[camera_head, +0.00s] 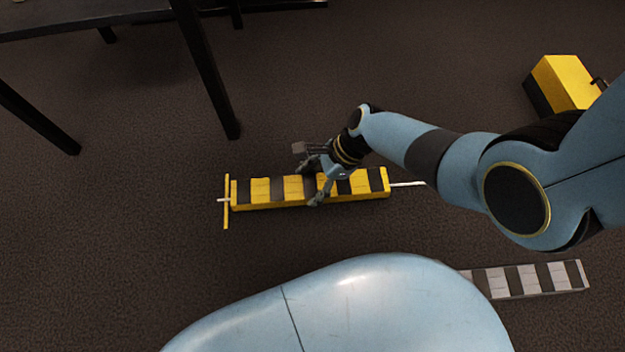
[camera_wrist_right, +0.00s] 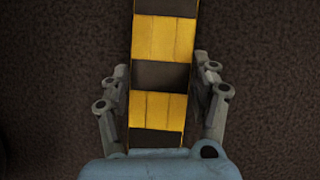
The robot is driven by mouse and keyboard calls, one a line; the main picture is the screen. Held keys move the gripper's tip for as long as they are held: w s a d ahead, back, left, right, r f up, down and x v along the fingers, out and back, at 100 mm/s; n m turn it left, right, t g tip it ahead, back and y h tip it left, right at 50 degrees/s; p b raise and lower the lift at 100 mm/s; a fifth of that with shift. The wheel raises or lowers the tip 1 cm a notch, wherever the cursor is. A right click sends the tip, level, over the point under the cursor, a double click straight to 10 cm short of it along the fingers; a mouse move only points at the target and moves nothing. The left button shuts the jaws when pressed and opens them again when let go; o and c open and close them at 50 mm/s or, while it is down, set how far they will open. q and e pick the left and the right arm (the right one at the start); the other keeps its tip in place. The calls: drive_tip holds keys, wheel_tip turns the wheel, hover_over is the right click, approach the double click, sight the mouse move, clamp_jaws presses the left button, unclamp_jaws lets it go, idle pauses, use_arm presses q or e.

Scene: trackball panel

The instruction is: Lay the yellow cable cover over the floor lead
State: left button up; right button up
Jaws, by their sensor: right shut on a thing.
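The yellow cable cover (camera_head: 265,190), with black bands, lies low at the floor in the head view, long side running left to right. A thin white floor lead (camera_head: 407,184) shows past its right end, and a short bit shows past its left end, in line with the cover. The lead between is hidden by the cover. My right gripper (camera_head: 313,183) is shut on the cover near its middle, from above. In the right wrist view the cover (camera_wrist_right: 165,45) runs between the two fingers of my right gripper (camera_wrist_right: 164,100). My left gripper is not in view.
A thin yellow strip (camera_head: 226,202) crosses the lead at the cover's left end. A grey-and-black banded cover (camera_head: 540,279) lies at lower right. A yellow-and-black box (camera_head: 566,82) stands at upper right. Dark table legs (camera_head: 205,70) stand at upper left.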

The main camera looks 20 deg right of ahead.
drive_tip(key=shift+f, duration=0.65)
drive_tip(key=o, duration=1.5)
drive_tip(key=shift+o, duration=0.2)
drive_tip(key=shift+d+r, duration=0.1)
drive_tip(key=v, duration=1.1)
drive_tip(key=shift+d+r, duration=0.1)
drive_tip(key=shift+r, duration=0.25)
